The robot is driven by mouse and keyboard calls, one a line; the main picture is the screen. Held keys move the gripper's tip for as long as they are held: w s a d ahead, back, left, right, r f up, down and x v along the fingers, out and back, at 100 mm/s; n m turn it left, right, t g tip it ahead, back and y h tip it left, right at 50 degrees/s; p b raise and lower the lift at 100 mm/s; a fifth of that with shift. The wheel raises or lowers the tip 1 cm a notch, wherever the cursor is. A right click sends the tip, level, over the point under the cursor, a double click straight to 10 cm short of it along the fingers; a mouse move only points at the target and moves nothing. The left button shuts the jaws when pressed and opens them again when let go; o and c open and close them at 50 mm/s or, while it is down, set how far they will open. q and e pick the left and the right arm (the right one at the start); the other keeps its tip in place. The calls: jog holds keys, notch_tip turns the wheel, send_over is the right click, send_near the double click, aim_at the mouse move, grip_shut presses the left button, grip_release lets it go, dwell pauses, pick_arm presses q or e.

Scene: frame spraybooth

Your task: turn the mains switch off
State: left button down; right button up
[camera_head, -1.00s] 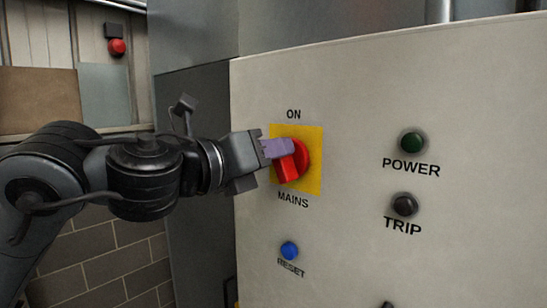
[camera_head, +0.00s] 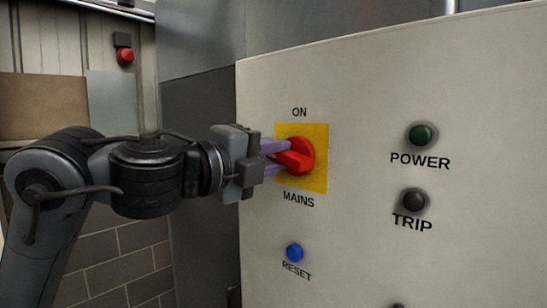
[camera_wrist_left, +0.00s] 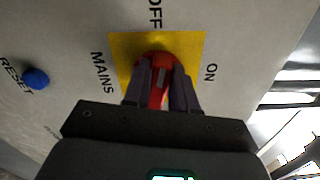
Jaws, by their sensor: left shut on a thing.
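The mains switch is a red rotary knob (camera_head: 300,156) on a yellow plate (camera_head: 317,181), with ON above and MAINS below. My left gripper (camera_head: 272,157) comes in from the left, one finger above the other, shut on the knob's raised bar. The bar lies roughly sideways in the head view. In the left wrist view the knob (camera_wrist_left: 157,92) is between both fingers on the yellow plate (camera_wrist_left: 122,47). There the bar lines up towards the OFF label (camera_wrist_left: 155,14). That label does not show in the head view. My right gripper is not in view.
The pale panel (camera_head: 365,240) also carries a blue reset button (camera_head: 294,252), a green power lamp (camera_head: 421,135) and a dark trip lamp (camera_head: 413,201). Clear panel surface surrounds the switch plate. A red round fitting (camera_head: 125,56) is on the back wall.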

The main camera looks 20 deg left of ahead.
pick_arm(q)
jog(key=shift+f+n, duration=0.2)
jog(key=shift+n, duration=0.9)
jog(key=c, duration=1)
grip_release()
jog(key=shift+s+a+b, duration=0.25)
jog(key=shift+s+b, duration=0.25)
jog(key=shift+s, duration=0.15)
jog(key=b+v, duration=0.2)
jog(key=v, duration=0.7)
jog(key=shift+s+a+b, duration=0.15)
jog(key=shift+s+b, duration=0.05)
jog(key=shift+b, duration=0.15)
